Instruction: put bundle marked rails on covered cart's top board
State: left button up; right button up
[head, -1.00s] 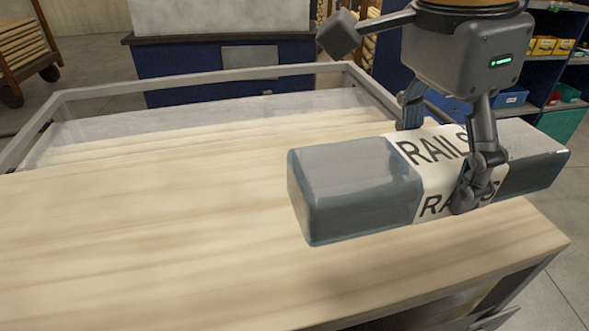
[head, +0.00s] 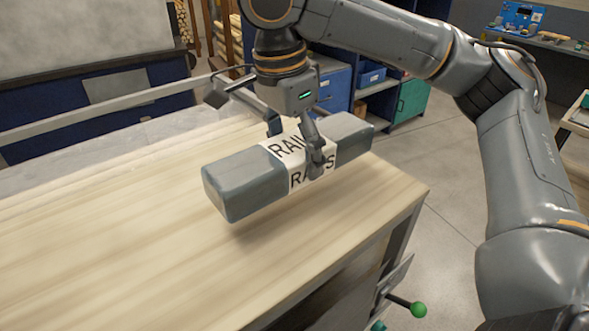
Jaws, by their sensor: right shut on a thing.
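The bundle marked RAILS (head: 243,184) is a long grey wrapped block with a white band lettered in black. My right gripper (head: 296,150) comes down from above and is shut on it across the white band. The bundle is level, over the right part of the covered cart's pale wooden top board (head: 130,250). I cannot tell whether its underside touches the board or hangs just above it. My left gripper is not in view.
A grey metal rail (head: 110,113) runs along the board's far side, with a translucent grey cover (head: 110,148) beside it. A blue cabinet (head: 90,110) stands behind. Shelves with bins (head: 372,76) are at the back. Open floor (head: 445,235) lies right of the cart.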

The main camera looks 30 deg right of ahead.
aim_at(290, 141)
jog(key=shift+w+d+f, duration=0.1)
jog(key=shift+w+f, duration=0.15)
jog(key=shift+f, duration=0.05)
jog(key=f, duration=0.2)
jog(key=w+f+p, duration=0.1)
jog(key=shift+d+f, duration=0.2)
jog(key=shift+d, duration=0.1)
jog(key=shift+f, duration=0.45)
jog(key=shift+s, duration=0.1)
jog(key=o, duration=1.7)
jog(key=shift+f, duration=0.15)
jog(key=r, duration=0.4)
jog(key=a+r, duration=0.1)
jog(key=r, duration=0.3)
jog(key=a+r, duration=0.1)
jog(key=r, duration=0.3)
jog(key=shift+s+r+p, duration=0.1)
jog(key=shift+s+p, duration=0.05)
jog(key=shift+p, duration=0.15)
